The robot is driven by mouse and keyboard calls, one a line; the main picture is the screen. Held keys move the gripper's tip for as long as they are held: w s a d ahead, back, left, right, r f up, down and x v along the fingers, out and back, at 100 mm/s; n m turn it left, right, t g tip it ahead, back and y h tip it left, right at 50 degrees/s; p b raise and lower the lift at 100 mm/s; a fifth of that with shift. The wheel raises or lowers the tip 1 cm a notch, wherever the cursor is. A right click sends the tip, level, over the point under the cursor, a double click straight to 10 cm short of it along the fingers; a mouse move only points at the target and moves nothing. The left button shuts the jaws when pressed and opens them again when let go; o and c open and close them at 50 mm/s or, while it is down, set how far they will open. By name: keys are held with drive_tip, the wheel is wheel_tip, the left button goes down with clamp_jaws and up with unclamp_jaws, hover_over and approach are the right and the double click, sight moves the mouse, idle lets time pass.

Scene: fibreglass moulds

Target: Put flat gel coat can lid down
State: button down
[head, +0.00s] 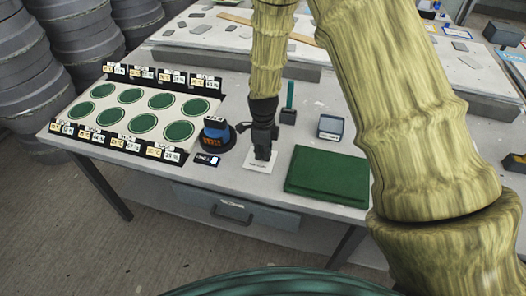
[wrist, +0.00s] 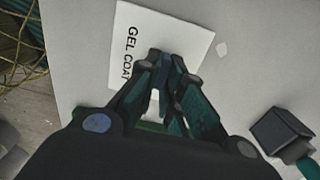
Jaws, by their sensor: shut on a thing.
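My gripper (head: 263,152) is low over a white square card (head: 257,166) near the table's front edge, pointing down. In the wrist view, the fingertips (wrist: 163,62) are close together over the card (wrist: 140,20), which reads "GEL COAT". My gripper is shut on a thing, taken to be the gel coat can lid. The fingers hide it, and I cannot make out its outline or tilt. I cannot tell whether it touches the card.
A green slab (head: 328,176) lies right of the card. A dark round device with a blue top (head: 216,128) stands left, beside a board of green discs (head: 112,116). A small holder with a green stick (head: 289,113) and a grey box (head: 331,128) stand behind.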

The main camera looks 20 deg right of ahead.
drive_tip(key=shift+f, duration=0.1)
drive_tip(key=c, duration=1.5)
unclamp_jaws()
drive_tip(key=shift+c, duration=0.2)
wheel_tip(320, 180, up, 12)
drive_tip(key=b, duration=0.3)
